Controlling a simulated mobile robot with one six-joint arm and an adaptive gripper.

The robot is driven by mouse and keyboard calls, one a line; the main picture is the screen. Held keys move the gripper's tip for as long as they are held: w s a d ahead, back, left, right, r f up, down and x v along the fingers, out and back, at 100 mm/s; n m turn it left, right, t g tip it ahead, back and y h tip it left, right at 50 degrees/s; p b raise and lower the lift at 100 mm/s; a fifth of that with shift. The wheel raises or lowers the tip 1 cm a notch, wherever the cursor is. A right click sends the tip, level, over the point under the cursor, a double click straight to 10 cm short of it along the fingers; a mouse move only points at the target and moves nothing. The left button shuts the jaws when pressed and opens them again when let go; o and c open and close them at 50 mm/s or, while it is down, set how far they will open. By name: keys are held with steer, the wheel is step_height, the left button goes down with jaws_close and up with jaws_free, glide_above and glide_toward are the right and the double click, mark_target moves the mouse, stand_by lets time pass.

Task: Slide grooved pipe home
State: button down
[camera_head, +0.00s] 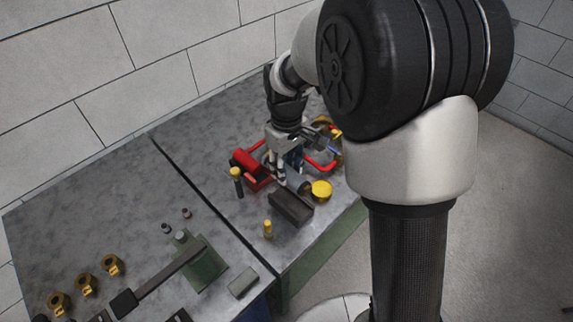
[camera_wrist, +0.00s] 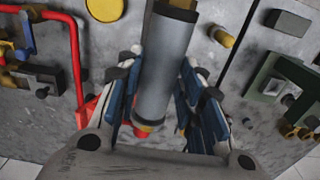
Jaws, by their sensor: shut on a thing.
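A grey grooved pipe (camera_wrist: 166,65) runs lengthwise through the middle of the wrist view, with an orange-red ring near its lower end. My gripper (camera_wrist: 163,72) is shut on the pipe, its blue-padded fingers on either side. The pipe's upper end meets or overlaps a dark brown block at the top edge; I cannot tell whether they touch. In the head view my gripper (camera_head: 291,172) points down over the bench among the red pump parts, and the pipe (camera_head: 300,184) shows only partly below it. The pipe's lower end is partly hidden by the gripper.
A red pump body (camera_head: 249,168) and red piping (camera_head: 321,165) stand close around my gripper. A yellow disc (camera_head: 321,189), a dark block (camera_head: 290,208) and a small yellow-topped piece (camera_head: 268,229) sit near the bench edge. A green vise-like fixture (camera_head: 205,268) and brass fittings (camera_head: 86,284) lie left.

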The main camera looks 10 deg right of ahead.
steer(key=shift+f+b, duration=3.05)
steer(key=shift+f, duration=1.95)
steer(key=shift+w+a+r+p, duration=0.1)
steer(key=shift+w+a+p, duration=0.2)
steer(key=shift+w+a, duration=0.3)
steer(key=shift+w+a+f+p, duration=0.1)
steer(key=shift+w+a+p, duration=0.25)
steer(key=shift+w, duration=0.5)
steer(key=shift+w+a+r+p, duration=0.1)
steer(key=shift+w+a+p, duration=0.1)
steer(key=shift+w+a, duration=0.45)
steer(key=c, duration=1)
jaws_free()
steer(key=shift+d, duration=0.1)
